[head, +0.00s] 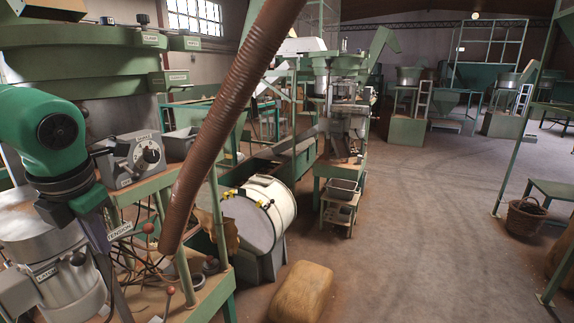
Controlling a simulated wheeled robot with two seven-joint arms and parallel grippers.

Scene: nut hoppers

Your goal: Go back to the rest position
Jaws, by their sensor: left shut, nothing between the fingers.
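My left gripper (116,290) hangs at the lower left of the head view, below the green arm link that comes in from the left edge. Its dark fingers point down and are shut with nothing between them. It is in front of the workbench (180,297), close to a grey motor-like housing (62,275). I cannot tell whether it touches anything. My right gripper is not in view.
A grey control box with a dial (137,158) stands near my left arm. A brown ribbed hose (232,115) slants across the view. A white drum (270,205), a tan sack (301,292) and a basket (525,216) stand beyond. The floor (420,235) at centre right is open.

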